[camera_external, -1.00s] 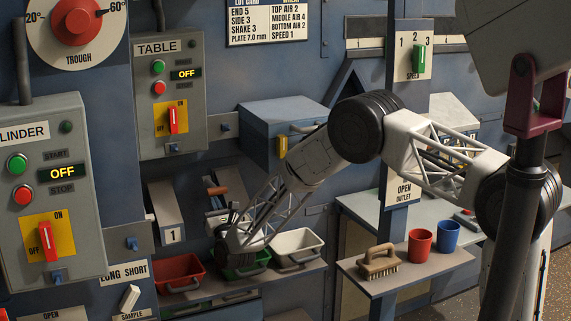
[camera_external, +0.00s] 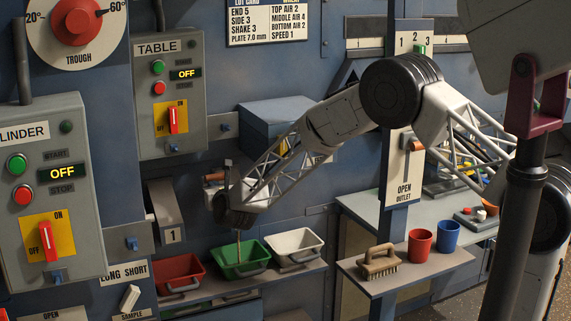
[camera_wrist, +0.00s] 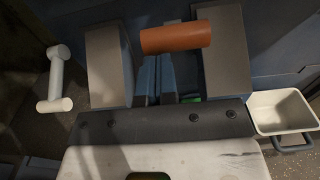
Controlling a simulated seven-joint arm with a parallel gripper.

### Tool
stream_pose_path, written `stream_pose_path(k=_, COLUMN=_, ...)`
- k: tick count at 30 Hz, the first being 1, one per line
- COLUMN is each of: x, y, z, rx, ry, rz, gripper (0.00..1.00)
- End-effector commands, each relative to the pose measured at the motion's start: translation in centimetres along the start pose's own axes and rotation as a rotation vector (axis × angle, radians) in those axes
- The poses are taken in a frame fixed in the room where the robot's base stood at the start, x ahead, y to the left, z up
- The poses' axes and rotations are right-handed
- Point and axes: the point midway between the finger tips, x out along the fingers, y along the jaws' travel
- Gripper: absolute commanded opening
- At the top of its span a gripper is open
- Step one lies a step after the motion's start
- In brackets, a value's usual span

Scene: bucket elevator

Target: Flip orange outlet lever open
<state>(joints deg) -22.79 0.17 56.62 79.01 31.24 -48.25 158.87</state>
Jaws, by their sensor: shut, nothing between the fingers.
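An orange cylindrical handle (camera_wrist: 176,37) lies crosswise just beyond my shut fingers in the wrist view, between two grey blocks. In the external view the orange handle (camera_external: 214,177) shows above the trays, left of the end of my arm. My gripper (camera_wrist: 162,72) is shut and empty, pointing toward the wall just below the handle; I cannot tell whether it touches it. A second, brownish-orange handle (camera_external: 414,146) is on the panel marked OPEN OUTLET (camera_external: 404,190), to the right. A thin tan streak (camera_external: 238,245) shows above the green tray (camera_external: 242,266), below my wrist.
A red tray (camera_external: 180,270) and a white tray (camera_external: 293,251) flank the green one on a shelf. A grey spout marked 1 (camera_external: 166,215) is left of my wrist. A brush (camera_external: 380,262), red cup (camera_external: 420,246) and blue cup (camera_external: 447,234) stand on the right shelf.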

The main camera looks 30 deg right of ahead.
Motion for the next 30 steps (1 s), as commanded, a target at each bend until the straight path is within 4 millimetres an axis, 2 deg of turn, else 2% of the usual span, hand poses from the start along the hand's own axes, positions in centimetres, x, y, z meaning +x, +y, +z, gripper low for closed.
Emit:
stream_pose_path(k=6, x=0.3, y=-0.1, z=0.5, rx=-0.002, ry=0.093, rz=-0.001, gripper=0.00)
stream_pose_path(k=30, x=0.9, y=-0.2, z=2.5, rx=0.000, ry=0.082, rz=-0.002, gripper=0.00)
